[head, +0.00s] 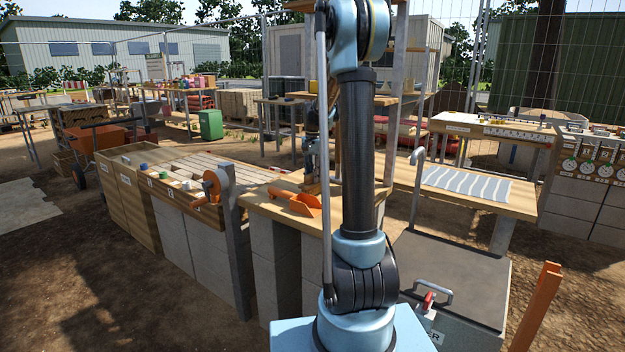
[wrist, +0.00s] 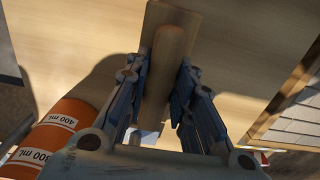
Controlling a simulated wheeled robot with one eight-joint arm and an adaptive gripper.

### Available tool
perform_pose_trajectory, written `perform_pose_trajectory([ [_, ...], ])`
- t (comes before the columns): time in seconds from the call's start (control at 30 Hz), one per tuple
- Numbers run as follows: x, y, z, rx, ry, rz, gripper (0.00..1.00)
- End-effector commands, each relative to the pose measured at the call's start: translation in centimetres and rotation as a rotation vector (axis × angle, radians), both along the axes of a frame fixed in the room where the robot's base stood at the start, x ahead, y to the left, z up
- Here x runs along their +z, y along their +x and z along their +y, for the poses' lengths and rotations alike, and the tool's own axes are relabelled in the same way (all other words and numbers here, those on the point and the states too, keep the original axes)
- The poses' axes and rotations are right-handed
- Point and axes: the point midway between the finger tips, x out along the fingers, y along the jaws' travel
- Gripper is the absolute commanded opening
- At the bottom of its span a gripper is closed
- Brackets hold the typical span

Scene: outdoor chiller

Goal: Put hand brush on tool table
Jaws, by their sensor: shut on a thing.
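In the wrist view, my gripper (wrist: 162,88) is shut on the wooden hand brush (wrist: 172,45), with one finger on each side of its handle. Bristles cannot be made out. A pale wooden top (wrist: 85,30) lies beneath. In the head view, my gripper (head: 313,160) is partly behind my arm, above a wooden-topped table (head: 275,207) on grey blocks. The brush (head: 311,187) shows small under it, at or just above the tabletop; I cannot tell whether it touches. Which surface is the tool table is not labelled clearly.
An orange scoop (head: 303,204) lies on that tabletop; an orange thing marked "400 mL" (wrist: 55,135) is close left of my gripper in the wrist view. A slatted bench (head: 200,170) stands left, a grey-lidded box (head: 450,275) right. A post (head: 233,240) stands at the bench's corner.

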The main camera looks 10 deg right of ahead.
Motion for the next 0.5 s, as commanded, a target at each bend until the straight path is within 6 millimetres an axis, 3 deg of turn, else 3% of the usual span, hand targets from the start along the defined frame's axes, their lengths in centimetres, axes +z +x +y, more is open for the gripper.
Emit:
perform_pose_trajectory([
  [0.1,-0.89,-0.04,-0.01,0.000,0.000,0.000,0.01],
  [0.37,-0.94,-0.04,0.02,0.000,0.000,0.000,0.01],
  [0.4,-0.97,-0.04,0.02,0.000,0.000,0.000,0.28],
  [0.47,-0.96,-0.03,0.03,0.000,0.000,0.000,0.41],
  [0.5,-0.96,-0.03,0.03,0.001,0.000,0.000,0.43],
])
